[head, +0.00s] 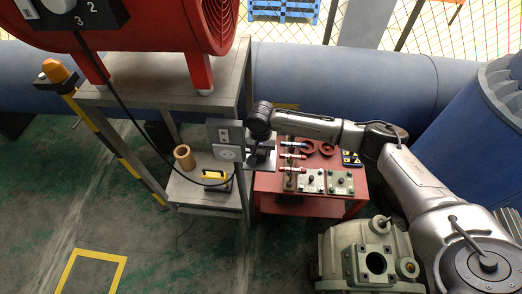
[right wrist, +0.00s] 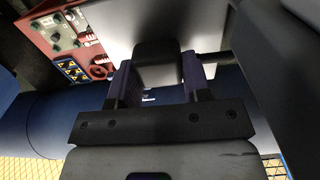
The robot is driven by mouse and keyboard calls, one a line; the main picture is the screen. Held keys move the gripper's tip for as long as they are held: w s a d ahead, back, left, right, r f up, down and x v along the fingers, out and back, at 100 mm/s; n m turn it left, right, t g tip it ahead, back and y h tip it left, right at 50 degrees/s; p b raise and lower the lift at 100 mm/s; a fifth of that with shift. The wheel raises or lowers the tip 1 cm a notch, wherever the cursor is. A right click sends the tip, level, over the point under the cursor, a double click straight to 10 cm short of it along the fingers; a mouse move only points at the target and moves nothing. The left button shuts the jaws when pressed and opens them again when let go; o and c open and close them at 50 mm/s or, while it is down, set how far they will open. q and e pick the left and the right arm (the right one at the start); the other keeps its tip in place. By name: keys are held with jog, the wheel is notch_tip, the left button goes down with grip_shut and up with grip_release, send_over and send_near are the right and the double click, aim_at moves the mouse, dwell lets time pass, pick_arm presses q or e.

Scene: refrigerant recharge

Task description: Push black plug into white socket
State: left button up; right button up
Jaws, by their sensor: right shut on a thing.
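The white socket (head: 227,153) is a round face on the lower part of a grey panel at the middle of the head view. My right gripper (head: 256,157) is just right of that panel. In the right wrist view its two fingers (right wrist: 155,88) are shut on the black plug (right wrist: 157,62), one finger on each side. The black cable (head: 122,103) hangs from the red machine, loops low and rises toward the gripper. The plug's front end is hidden, and I cannot tell whether it touches the socket. My left gripper is not in view.
A grey metal stand (head: 160,92) carries the red machine (head: 150,30). Its lower shelf holds a tan cylinder (head: 184,157) and a yellow-black item (head: 214,175). A red table (head: 268,184) with fittings stands right of the panel. A pale green machine (head: 352,250) is in front.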

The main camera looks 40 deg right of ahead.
jog(key=shift+r, duration=0.55)
jog(key=r, duration=0.1)
jog(key=r+p, duration=0.1)
jog(key=r, duration=0.1)
jog(key=shift+s+d+r+p, duration=0.15)
jog(key=shift+s+p, duration=0.15)
jog(key=shift+s, duration=0.05)
jog(key=s+d+r+p, duration=0.3)
jog(key=s+r, duration=0.3)
jog(key=s, duration=0.4)
jog(key=shift+s+d, duration=0.15)
jog(key=shift+d, duration=0.05)
jog(key=shift+r, duration=0.1)
